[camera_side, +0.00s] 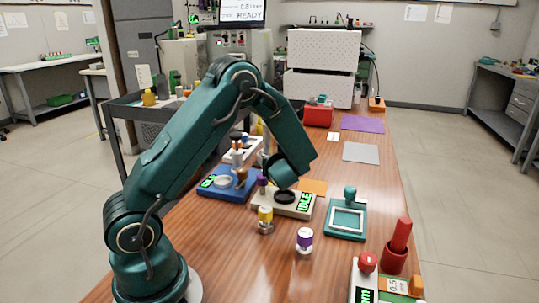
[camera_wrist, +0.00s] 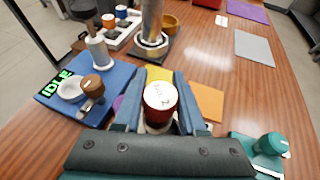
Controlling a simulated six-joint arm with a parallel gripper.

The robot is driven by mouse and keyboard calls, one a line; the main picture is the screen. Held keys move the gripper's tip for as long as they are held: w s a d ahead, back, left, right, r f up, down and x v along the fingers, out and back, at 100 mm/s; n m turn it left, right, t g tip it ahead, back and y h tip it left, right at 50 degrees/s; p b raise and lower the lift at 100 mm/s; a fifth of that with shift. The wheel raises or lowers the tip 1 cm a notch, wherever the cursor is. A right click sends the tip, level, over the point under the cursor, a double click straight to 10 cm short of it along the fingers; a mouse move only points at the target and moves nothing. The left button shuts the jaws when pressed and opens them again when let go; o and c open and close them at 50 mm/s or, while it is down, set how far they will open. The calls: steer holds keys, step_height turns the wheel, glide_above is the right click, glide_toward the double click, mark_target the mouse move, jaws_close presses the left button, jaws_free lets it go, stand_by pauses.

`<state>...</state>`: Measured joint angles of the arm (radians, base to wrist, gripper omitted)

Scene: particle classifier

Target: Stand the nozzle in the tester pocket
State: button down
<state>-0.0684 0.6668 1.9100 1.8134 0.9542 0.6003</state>
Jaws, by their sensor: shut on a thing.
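My gripper (camera_wrist: 162,112) is shut on a dark red piece with a white, marked round top (camera_wrist: 160,96), which looks like the nozzle. In the side view my gripper (camera_side: 287,180) points down over a white device with a dark round part and a green IDLE display (camera_side: 266,201), probably the tester. The gripper hides the nozzle there. In the wrist view the jaws and nozzle cover most of that device, so I cannot tell whether the nozzle touches the pocket.
A blue device (camera_side: 240,195) with a white dish and brown-handled tool stands to the left. A yellow-topped piece (camera_side: 265,215) and a purple-topped piece (camera_side: 304,237) stand in front. A teal frame stand (camera_side: 330,233) and a red cylinder (camera_side: 401,235) are to the right.

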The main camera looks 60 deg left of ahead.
steer(key=shift+w+d+f, duration=0.35)
steer(key=shift+w+f, duration=0.1)
steer(key=shift+w, duration=0.15)
steer(key=shift+f, duration=2)
steer(key=c, duration=0.8)
jaws_free()
steer(key=shift+f, duration=0.15)
steer(key=shift+o, duration=0.2)
